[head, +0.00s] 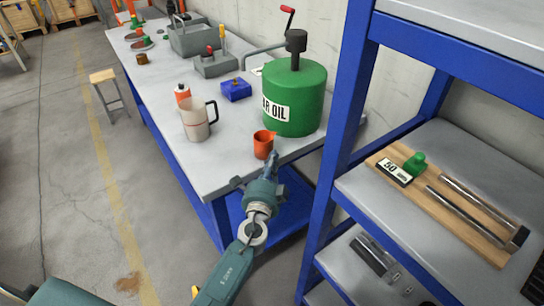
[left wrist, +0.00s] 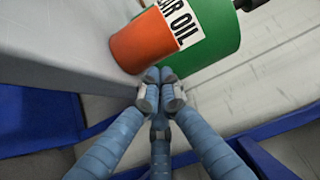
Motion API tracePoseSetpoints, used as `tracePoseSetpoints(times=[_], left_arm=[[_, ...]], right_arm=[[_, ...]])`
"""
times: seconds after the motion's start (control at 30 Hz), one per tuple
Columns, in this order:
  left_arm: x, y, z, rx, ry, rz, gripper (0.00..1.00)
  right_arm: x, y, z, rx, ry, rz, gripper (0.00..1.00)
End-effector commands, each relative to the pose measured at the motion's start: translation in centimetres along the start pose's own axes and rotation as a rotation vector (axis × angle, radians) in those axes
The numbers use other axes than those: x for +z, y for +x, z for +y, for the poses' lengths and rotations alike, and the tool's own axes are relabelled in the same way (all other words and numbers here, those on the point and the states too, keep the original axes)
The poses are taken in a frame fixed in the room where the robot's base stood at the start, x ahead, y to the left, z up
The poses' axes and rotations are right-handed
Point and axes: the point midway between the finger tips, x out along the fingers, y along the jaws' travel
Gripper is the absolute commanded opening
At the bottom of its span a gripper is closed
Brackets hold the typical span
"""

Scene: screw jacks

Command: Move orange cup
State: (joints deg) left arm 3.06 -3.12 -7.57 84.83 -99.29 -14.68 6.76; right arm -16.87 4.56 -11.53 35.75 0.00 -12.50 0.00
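The orange cup (head: 263,145) stands upright on the grey workbench near its front right end, in front of the green oil drum. In the left wrist view the orange cup (left wrist: 143,42) is just beyond the fingertips, a little left of centre. My left gripper (head: 270,160) is at the bench edge on the near side of the cup. In the left wrist view the fingertips of my left gripper (left wrist: 159,84) come together with nothing between them. Whether they touch the cup is hard to tell. My right gripper is out of view.
The green oil drum (head: 293,100) stands right behind the cup. A clear jug (head: 197,120), an orange-capped bottle (head: 183,93) and a blue box (head: 236,90) stand to the left. The blue-framed shelf (head: 347,120) rises close on the right.

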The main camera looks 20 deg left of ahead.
Motion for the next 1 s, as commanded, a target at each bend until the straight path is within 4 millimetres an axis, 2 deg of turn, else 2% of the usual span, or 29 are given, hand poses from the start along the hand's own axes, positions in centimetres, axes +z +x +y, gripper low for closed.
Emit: tracePoseSetpoints(times=[0.43, 0.8, 1.0], left_arm=[[0.4, 0.4, 0.0, 0.0, -0.001, 0.001, 0.0], [4.7, 4.8, 0.1, -0.001, 0.001, 0.001, 0.0], [5.0, 5.1, 0.1, 0.001, 0.0, 0.001, 0.0]], right_arm=[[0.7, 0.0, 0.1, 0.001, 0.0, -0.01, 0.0], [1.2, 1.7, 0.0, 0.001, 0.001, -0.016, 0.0], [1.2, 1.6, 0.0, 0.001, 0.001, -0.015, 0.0]])
